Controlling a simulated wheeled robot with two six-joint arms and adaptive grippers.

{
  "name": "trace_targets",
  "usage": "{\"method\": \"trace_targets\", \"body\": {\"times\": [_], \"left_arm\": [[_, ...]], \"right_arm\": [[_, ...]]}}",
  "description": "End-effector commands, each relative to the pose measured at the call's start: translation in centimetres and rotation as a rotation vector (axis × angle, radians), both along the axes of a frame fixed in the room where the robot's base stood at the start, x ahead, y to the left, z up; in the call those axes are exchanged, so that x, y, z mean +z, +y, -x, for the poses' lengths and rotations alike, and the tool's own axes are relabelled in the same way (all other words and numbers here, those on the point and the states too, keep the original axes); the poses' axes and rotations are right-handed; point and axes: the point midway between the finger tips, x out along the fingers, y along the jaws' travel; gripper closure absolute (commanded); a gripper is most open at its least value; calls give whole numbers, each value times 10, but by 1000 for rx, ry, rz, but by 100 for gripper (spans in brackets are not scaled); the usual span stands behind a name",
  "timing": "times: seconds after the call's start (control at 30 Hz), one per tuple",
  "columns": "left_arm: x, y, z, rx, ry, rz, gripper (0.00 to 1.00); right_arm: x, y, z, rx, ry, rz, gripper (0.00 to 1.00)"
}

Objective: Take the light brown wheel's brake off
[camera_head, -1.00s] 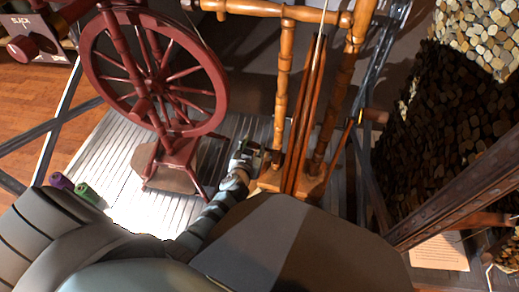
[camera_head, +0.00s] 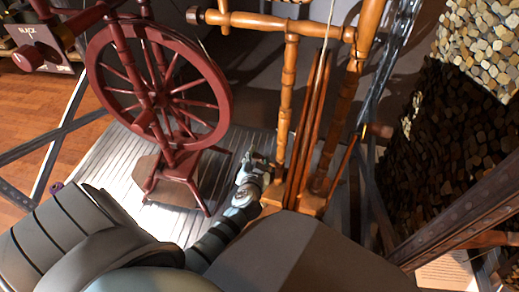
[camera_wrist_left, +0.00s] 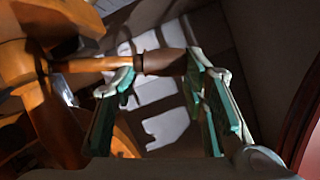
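The light brown wheel (camera_head: 287,85) stands in the middle of the head view, with turned posts and a bar across the top. In the left wrist view, a light wooden peg with a dark brown end (camera_wrist_left: 165,62) sticks out to the right from its orange wood (camera_wrist_left: 45,110). I cannot tell for sure whether this peg is the brake. My left gripper (camera_head: 254,163) is low, just left of the light brown wheel's posts. In the wrist view its teal-padded fingers (camera_wrist_left: 160,78) are apart, with the dark end across the gap between their tips. Contact is unclear. My right gripper is out of view.
A dark red spinning wheel (camera_head: 152,150) stands close to the left of my left gripper, on a grey slatted platform (camera_head: 112,165). A stacked log wall (camera_head: 440,150) is at the right. Dark metal beams (camera_head: 455,220) cross the right front.

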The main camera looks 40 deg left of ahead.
Motion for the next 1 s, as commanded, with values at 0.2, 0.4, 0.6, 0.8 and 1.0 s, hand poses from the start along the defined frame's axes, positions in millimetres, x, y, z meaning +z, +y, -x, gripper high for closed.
{"method": "trace_targets", "body": {"times": [0.2, 0.4, 0.6, 0.8, 1.0], "left_arm": [[0, 0, 0, 0, 0, 1, 41], [2, 0, -1, 0, -3, 1, 41], [35, 0, -1, 1, -8, 3, 41], [84, 0, -1, -1, -6, 1, 41], [101, 0, -1, -1, 0, 2, 41]], "right_arm": [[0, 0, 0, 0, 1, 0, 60], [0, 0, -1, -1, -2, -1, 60], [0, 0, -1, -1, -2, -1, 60], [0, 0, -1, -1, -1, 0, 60], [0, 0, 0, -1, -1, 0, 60]]}}
